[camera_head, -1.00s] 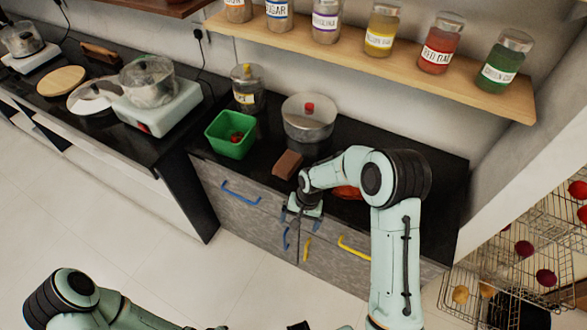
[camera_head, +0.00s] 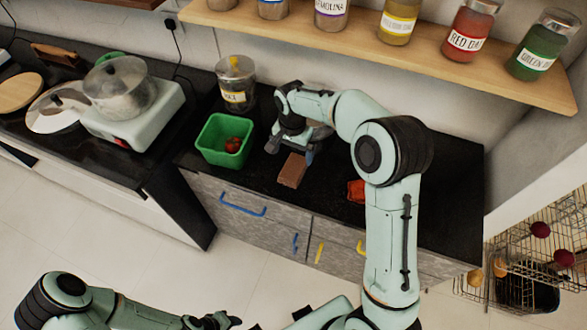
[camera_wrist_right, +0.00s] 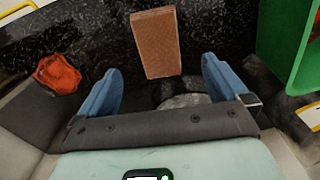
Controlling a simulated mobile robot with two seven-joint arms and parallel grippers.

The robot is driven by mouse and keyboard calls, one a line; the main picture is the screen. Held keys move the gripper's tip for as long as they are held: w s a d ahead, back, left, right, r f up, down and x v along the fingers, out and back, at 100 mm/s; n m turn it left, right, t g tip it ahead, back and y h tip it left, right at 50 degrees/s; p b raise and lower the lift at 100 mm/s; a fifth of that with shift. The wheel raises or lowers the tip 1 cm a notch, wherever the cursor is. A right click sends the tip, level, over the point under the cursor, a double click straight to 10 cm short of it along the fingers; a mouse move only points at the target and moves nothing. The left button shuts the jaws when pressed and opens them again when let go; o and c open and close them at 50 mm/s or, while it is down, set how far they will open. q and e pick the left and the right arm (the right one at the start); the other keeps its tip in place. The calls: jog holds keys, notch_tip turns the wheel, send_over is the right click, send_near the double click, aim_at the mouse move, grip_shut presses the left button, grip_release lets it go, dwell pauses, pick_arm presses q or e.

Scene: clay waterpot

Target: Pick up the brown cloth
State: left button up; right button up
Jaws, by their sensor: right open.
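The brown cloth (camera_head: 292,170) lies on the black counter as a flat rectangle near the front edge. It also shows in the right wrist view (camera_wrist_right: 155,43), beyond the fingertips. My right gripper (camera_head: 295,145) is over the counter just behind the cloth. Its two blue fingers (camera_wrist_right: 161,78) are spread apart with the cloth out ahead of them, not between them. A grey rounded part (camera_wrist_right: 182,100) shows low between the fingers; I cannot tell what it is. My left gripper (camera_head: 222,320) is low at the bottom edge, away from the counter, its jaws unclear.
A green tub (camera_head: 209,150) with red items stands left of the cloth. A crumpled orange-red item (camera_wrist_right: 57,73) lies to the cloth's right in the head view, partly behind my arm. A jar (camera_head: 236,85) stands behind the tub. A jar shelf (camera_head: 300,35) overhangs the counter.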

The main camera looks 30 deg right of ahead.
aim_at(294, 167)
jog(key=shift+w+f, duration=0.15)
jog(key=shift+f, duration=0.75)
jog(key=shift+d+f, duration=0.15)
jog(key=shift+f, duration=2.45)
jog(key=c, duration=1.1)
